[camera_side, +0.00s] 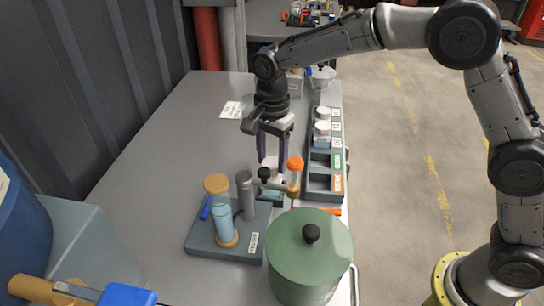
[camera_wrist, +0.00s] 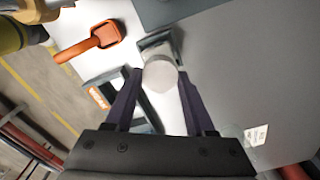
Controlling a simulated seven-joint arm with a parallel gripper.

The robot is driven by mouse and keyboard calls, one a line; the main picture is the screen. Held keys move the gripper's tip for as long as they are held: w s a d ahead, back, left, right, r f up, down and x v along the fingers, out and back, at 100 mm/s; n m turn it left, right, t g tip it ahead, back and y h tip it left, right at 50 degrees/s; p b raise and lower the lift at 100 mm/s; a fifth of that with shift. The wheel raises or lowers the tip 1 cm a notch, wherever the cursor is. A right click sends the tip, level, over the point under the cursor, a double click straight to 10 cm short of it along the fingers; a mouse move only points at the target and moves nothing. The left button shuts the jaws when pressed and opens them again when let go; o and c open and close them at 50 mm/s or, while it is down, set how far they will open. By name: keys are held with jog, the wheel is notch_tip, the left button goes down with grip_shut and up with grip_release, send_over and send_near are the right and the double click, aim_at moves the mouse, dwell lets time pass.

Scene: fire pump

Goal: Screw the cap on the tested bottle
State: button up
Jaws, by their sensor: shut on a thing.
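My gripper (camera_side: 270,160) points down over the bench, with its two dark purple fingers shut on a round white cap (camera_side: 271,161). In the wrist view the cap (camera_wrist: 160,76) sits between the fingertips of my gripper (camera_wrist: 160,82), in front of a grey holder-like part (camera_wrist: 157,42). Whether a bottle is under the cap is hidden. Bottles with white caps (camera_side: 322,120) stand in a grey rack (camera_side: 311,183) to the right. I cannot tell which bottle is the tested one.
A green lidded pot (camera_side: 309,262) is nearer the camera. The bench's left side (camera_side: 150,160) is clear.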

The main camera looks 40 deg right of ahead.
jog(key=shift+f, duration=1.2)
dwell(2.0)
jog(key=m, duration=0.4)
jog(key=shift+m, duration=0.3)
jog(key=shift+m, duration=2.3)
jog(key=m, duration=0.4)
jog(key=shift+s+m, duration=0.1)
jog(key=shift+m, duration=0.2)
jog(key=o, duration=1.3)
